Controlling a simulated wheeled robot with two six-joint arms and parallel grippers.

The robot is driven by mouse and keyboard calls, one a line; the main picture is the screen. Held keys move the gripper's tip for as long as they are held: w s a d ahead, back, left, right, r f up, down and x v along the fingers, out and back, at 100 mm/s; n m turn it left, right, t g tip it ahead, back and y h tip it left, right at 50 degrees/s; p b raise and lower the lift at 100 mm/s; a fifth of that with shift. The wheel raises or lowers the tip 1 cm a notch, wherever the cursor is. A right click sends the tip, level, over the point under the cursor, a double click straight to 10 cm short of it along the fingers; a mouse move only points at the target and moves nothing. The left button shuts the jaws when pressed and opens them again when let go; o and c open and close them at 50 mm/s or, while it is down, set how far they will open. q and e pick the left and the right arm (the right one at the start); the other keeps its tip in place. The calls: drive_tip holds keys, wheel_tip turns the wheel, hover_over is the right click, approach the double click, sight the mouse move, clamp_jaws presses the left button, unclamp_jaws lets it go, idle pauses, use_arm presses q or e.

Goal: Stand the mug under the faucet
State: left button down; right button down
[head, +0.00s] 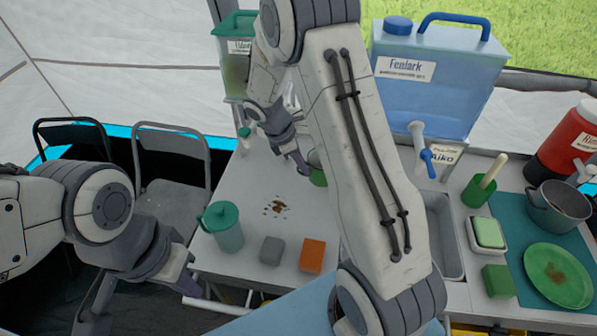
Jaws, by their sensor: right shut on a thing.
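A green mug (318,178) shows only in part beside my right gripper, at the right side of the white table; my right arm hides the rest. My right gripper (303,166) points down and is shut on it. Whether the mug touches the table is hard to tell. The faucet (420,140), a white spout with a blue lever, sticks out of the front of a blue water tank (432,95). It is to the right of the mug, above the metal sink (447,240). My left gripper (145,300) is low at the left, open and empty, off the table's front.
A lidded green jug (224,228), grey block (271,250), orange block (312,256) and brown crumbs (278,208) are on the table. A green dispenser (235,75) stands behind. Right of the sink are a green cup (478,192), soap dish (487,234), pot (556,207) and plate (557,275).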

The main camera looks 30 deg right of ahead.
drive_tip(key=f, duration=0.1)
drive_tip(key=w+f, duration=0.1)
drive_tip(key=f, duration=0.1)
drive_tip(key=f+p, duration=0.1)
drive_tip(key=f, duration=0.1)
drive_tip(key=shift+w+a, duration=0.3)
drive_tip(key=shift+a, duration=0.1)
drive_tip(key=shift+f, duration=0.15)
drive_tip(key=shift+f, duration=0.15)
drive_tip(key=c, duration=0.9)
unclamp_jaws()
drive_tip(key=shift+o, duration=0.2)
drive_tip(key=shift+r, duration=0.2)
